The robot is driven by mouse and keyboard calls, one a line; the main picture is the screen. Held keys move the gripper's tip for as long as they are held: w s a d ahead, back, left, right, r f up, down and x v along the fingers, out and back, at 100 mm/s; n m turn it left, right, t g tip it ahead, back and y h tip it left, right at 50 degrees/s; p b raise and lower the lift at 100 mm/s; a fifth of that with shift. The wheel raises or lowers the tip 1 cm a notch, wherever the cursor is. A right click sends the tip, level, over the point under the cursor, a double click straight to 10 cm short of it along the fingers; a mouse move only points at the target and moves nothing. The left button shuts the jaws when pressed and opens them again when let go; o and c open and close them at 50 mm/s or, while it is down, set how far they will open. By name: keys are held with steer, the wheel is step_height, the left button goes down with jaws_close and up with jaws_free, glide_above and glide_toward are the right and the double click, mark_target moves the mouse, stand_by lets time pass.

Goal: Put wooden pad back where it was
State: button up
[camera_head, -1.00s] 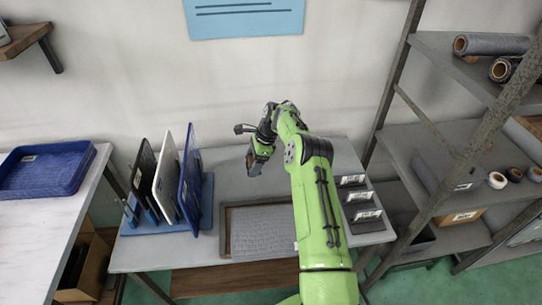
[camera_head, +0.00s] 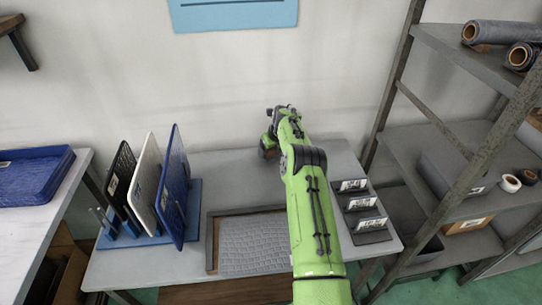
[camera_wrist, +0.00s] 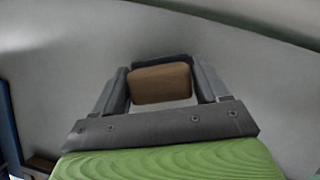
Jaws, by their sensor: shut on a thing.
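My gripper (camera_wrist: 161,82) is shut on a brown wooden pad (camera_wrist: 160,84), which sits between its two grey fingers in the wrist view. In the head view my gripper (camera_head: 267,150) is over the back part of the grey table (camera_head: 225,170), near the wall and behind the shallow wooden tray (camera_head: 212,242). The pad is hard to make out there, and I cannot tell whether it touches the table. The tray holds a grey textured sheet (camera_head: 250,247), and my arm covers its right side.
A blue rack (camera_head: 130,240) with black, white and blue upright panels (camera_head: 172,190) stands left of the tray. Several dark labelled blocks (camera_head: 362,205) lie right of my arm. A metal shelf (camera_head: 450,165) stands at the right. The table's back left is clear.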

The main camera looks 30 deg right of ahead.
steer(key=shift+f, duration=0.65)
steer(key=shift+r, duration=0.1)
